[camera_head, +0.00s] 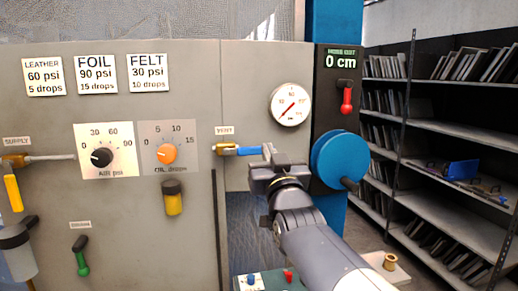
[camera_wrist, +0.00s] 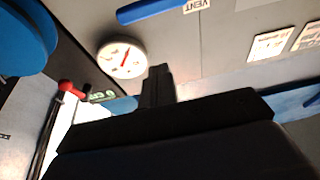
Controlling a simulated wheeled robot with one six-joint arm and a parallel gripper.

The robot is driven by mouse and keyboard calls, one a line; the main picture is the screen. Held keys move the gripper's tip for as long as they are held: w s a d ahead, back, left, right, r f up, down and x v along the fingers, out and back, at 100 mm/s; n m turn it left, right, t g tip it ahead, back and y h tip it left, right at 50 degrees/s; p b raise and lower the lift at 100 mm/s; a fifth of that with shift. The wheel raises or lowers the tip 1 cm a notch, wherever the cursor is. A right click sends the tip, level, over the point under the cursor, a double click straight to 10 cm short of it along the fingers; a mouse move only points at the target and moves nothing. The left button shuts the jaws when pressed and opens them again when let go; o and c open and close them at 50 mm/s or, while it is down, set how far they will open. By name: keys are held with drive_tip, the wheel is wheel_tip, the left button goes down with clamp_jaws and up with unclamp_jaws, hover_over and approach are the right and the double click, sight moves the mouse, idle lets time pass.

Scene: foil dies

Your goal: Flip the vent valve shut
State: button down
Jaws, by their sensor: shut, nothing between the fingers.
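The vent valve (camera_head: 227,149) is a small brass body under a VENT label on the grey panel. Its blue lever (camera_head: 248,151) points to the right, lying horizontal. In the wrist view the blue lever (camera_wrist: 150,10) shows at the top edge, beside the upside-down VENT label (camera_wrist: 196,5). My gripper (camera_head: 268,153) is shut and empty, by the lever's right end in the head view. In the wrist view its dark fingers (camera_wrist: 158,84) show a gap in the picture between them and the lever. The arm hides part of the panel behind it.
A round pressure gauge (camera_head: 291,105) is above right of my gripper. A blue wheel (camera_head: 339,161) and a red-handled lever (camera_head: 346,97) are to the right. An orange knob (camera_head: 166,153) is to the left. Shelves (camera_head: 440,85) stand at far right.

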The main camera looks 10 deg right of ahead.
sight(260, 147)
drive_tip(key=p+x, duration=0.4)
drive_tip(key=x, duration=0.5)
drive_tip(key=shift+w+f+p, duration=0.15)
drive_tip(key=shift+f+p, duration=0.1)
drive_tip(key=shift+f, duration=0.7)
drive_tip(key=shift+w+f+p, duration=0.15)
drive_tip(key=shift+f+p, duration=0.1)
drive_tip(key=shift+f, duration=0.65)
drive_tip(key=shift+f, duration=0.15)
